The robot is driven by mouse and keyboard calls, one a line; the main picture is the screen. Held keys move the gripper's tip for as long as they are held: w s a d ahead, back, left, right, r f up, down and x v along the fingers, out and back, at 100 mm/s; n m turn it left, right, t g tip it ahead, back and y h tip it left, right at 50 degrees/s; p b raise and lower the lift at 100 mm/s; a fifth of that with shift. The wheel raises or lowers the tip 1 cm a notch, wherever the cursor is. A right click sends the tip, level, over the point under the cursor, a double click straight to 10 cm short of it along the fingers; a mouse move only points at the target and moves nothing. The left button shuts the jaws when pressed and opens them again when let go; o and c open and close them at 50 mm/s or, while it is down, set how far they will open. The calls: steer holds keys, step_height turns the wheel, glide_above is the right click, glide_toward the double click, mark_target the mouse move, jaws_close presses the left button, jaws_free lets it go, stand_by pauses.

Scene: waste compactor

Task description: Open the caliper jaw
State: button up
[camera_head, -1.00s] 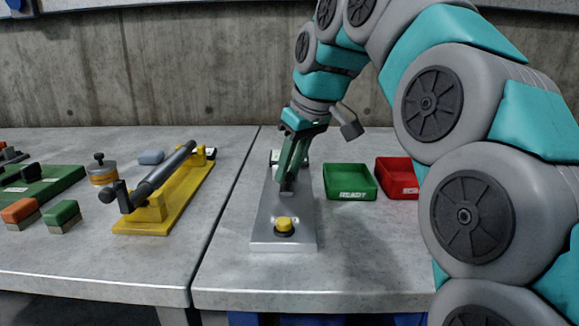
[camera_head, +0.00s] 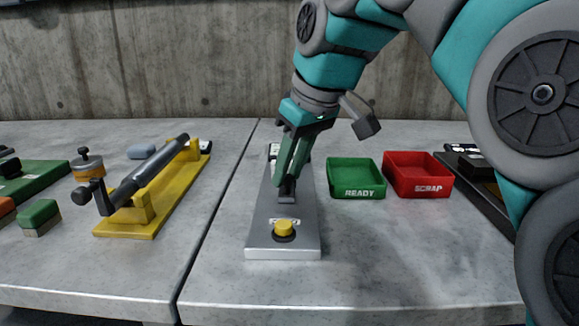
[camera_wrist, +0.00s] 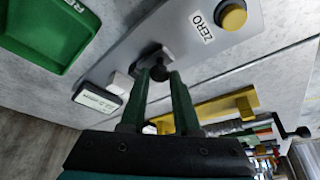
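The caliper (camera_head: 262,222) is a long grey metal plate on the right-hand table, with a yellow button (camera_head: 284,228) at its near end. The wrist view shows a ZERO label (camera_wrist: 202,25) by the button and a small display (camera_wrist: 97,99). The dark caliper jaw (camera_head: 287,189) stands up mid-plate. My gripper (camera_head: 282,182) points down at it with green fingers. In the wrist view the fingertips (camera_wrist: 162,74) lie either side of the dark jaw piece (camera_wrist: 156,60), which fills the narrow gap and seems clasped. The exact contact is partly hidden.
A green READY tray (camera_head: 357,193) and a red SCRAP tray (camera_head: 432,188) stand right of the caliper. A yellow fixture with a dark cylinder (camera_head: 150,175) lies on the left table, near several small blocks. A concrete wall (camera_head: 150,60) is behind. The front table surface (camera_head: 400,270) is clear.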

steer(key=o, duration=0.4)
steer(key=p+v, duration=0.1)
steer(key=v, duration=0.6)
steer(key=shift+r+p, duration=0.3)
steer(key=shift+r, duration=0.1)
steer(key=shift+s+d, duration=0.1)
steer(key=shift+s, duration=0.1)
